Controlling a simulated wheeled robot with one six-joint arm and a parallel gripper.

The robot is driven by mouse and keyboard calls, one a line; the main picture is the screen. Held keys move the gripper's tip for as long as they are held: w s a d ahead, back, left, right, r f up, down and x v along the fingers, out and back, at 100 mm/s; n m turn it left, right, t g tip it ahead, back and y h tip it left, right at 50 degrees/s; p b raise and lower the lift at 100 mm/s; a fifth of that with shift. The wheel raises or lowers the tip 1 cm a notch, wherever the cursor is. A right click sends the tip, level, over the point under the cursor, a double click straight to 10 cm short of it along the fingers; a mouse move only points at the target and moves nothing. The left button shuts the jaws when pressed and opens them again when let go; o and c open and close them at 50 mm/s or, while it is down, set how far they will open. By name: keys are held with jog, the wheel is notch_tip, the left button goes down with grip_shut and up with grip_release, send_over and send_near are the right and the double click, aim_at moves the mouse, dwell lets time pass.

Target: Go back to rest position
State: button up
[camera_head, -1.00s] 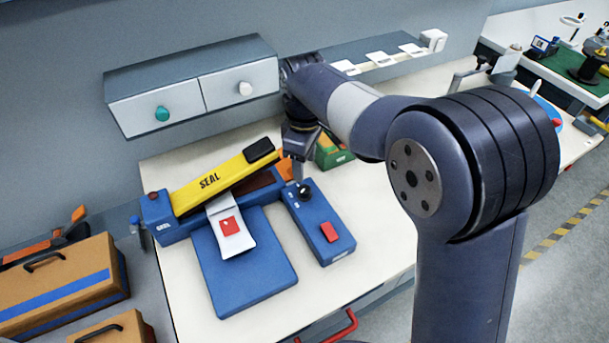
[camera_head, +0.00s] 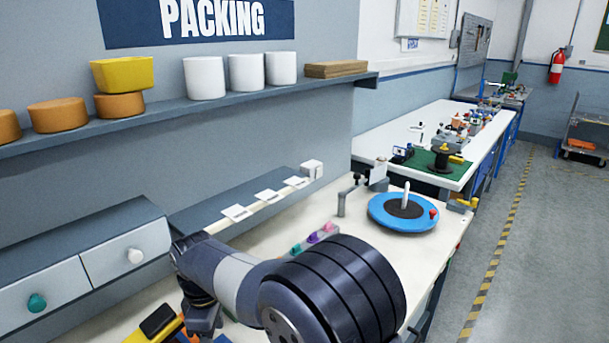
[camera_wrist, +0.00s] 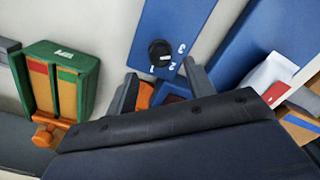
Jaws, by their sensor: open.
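My gripper (camera_head: 205,318) hangs over the bench at the lower left of the head view, partly cut off by the frame edge. In the wrist view my gripper (camera_wrist: 160,88) is open, its two fingers apart on either side of a small orange piece and a dark red part. I cannot tell how close the fingers are to them. A blue control box (camera_wrist: 185,20) with a black knob (camera_wrist: 160,53) lies just beyond the fingertips. The yellow sealer arm (camera_head: 150,332) shows only partly in the head view.
A green and orange box (camera_wrist: 85,72) stands left of the fingers. Drawers (camera_head: 125,255) and a small shelf (camera_head: 255,200) are on the wall by my arm. A blue round turntable (camera_head: 403,212) sits farther along the bench. The floor aisle (camera_head: 530,260) at right is clear.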

notch_tip(320, 180, down, 5)
jog(key=shift+f, duration=0.1)
dwell(0.5)
